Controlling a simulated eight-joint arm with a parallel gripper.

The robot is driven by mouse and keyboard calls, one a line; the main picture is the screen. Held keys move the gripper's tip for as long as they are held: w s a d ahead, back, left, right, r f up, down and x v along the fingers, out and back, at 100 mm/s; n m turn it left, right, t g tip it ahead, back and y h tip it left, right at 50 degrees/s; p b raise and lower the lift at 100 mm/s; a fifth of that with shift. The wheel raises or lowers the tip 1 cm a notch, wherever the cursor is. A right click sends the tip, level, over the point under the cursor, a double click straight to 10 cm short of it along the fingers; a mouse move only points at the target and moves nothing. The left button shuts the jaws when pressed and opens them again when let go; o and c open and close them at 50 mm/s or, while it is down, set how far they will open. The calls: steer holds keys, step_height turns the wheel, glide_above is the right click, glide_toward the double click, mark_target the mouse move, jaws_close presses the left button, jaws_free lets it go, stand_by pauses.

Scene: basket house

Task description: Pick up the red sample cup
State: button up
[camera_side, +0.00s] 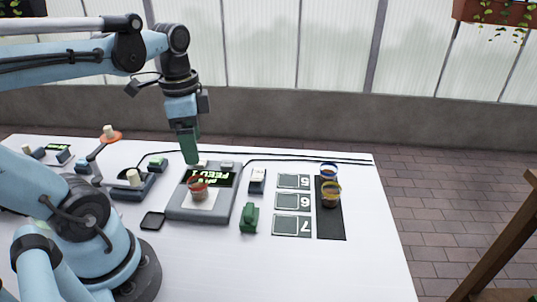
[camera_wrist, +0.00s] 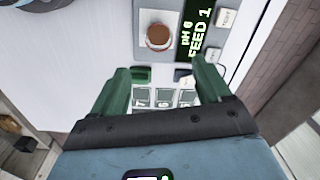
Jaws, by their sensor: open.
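The red sample cup (camera_side: 198,190), a small cup with reddish-brown contents, stands upright on the pale plate of a grey meter (camera_side: 204,217). It also shows in the wrist view (camera_wrist: 159,38), near the top edge, beyond my fingertips. My gripper (camera_side: 191,161) is above the back of the meter, higher than the cup and apart from it. In the wrist view its two green fingers (camera_wrist: 160,80) are spread wide with nothing held between them.
A blue-rimmed cup (camera_side: 329,171) and a yellow cup (camera_side: 331,195) stand on a black strip (camera_side: 330,226) at right, beside cards numbered 5, 6 and 7 (camera_side: 293,202). A green block (camera_side: 249,219) stands right of the meter. Bare white table lies in front.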

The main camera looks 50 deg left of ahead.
mark_target(198, 182)
steer(key=shift+s+a+f, duration=0.1)
steer(key=shift+f, duration=2.85)
steer(key=shift+s+a+f, duration=0.1)
steer(key=shift+f, duration=2.85)
steer(key=shift+c, duration=0.2)
steer(key=c, duration=1.2)
steer(key=shift+r, duration=0.15)
